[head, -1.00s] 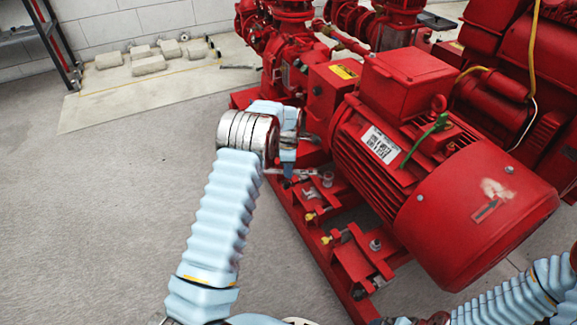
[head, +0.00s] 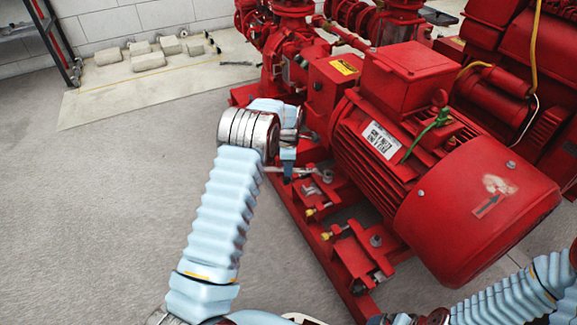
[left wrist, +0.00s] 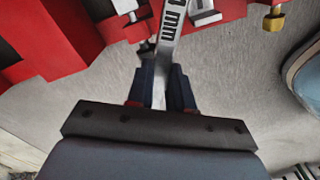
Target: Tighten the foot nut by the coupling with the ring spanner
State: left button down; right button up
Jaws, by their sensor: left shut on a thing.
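My left gripper (head: 288,171) is beside the near rail of the pumpset, by the coupling end of the red motor (head: 440,170). It is shut on the silver ring spanner (head: 309,170). In the left wrist view the spanner (left wrist: 168,32), marked "mm", runs up from between the dark fingers (left wrist: 160,88). Its far end is cut off by the top edge there. In the head view the spanner points right, towards the foot nut (head: 327,176) at the motor's near foot. I cannot tell whether the ring is seated around the nut. My right gripper is out of view.
Another motor foot with a bolt (head: 376,240) is nearer on the red base frame (head: 315,245). The grey floor (head: 110,220) is clear at left. A shelf rack (head: 50,40) stands at far left.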

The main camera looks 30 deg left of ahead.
pick_arm(q)
jog(key=shift+f+b, duration=0.35)
jog(key=shift+f, duration=0.4)
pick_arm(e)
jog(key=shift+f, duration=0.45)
pick_arm(q)
jog(key=shift+w+a+m, duration=0.3)
jog(key=shift+w+m, duration=0.5)
jog(key=shift+w, duration=0.15)
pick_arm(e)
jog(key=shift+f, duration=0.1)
pick_arm(q)
jog(key=shift+w+a+m+b, duration=0.15)
jog(key=shift+w+m+b, duration=0.05)
jog(key=shift+w+m, duration=0.55)
jog(key=shift+w+a+m+b, duration=0.1)
jog(key=shift+w+m+b, duration=0.1)
jog(key=shift+w+m, duration=0.55)
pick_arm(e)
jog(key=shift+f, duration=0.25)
pick_arm(q)
jog(key=shift+w, duration=0.1)
jog(key=shift+s+n, duration=0.35)
jog(key=shift+n, duration=0.05)
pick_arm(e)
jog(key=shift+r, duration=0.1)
pick_arm(q)
jog(key=shift+r, duration=0.15)
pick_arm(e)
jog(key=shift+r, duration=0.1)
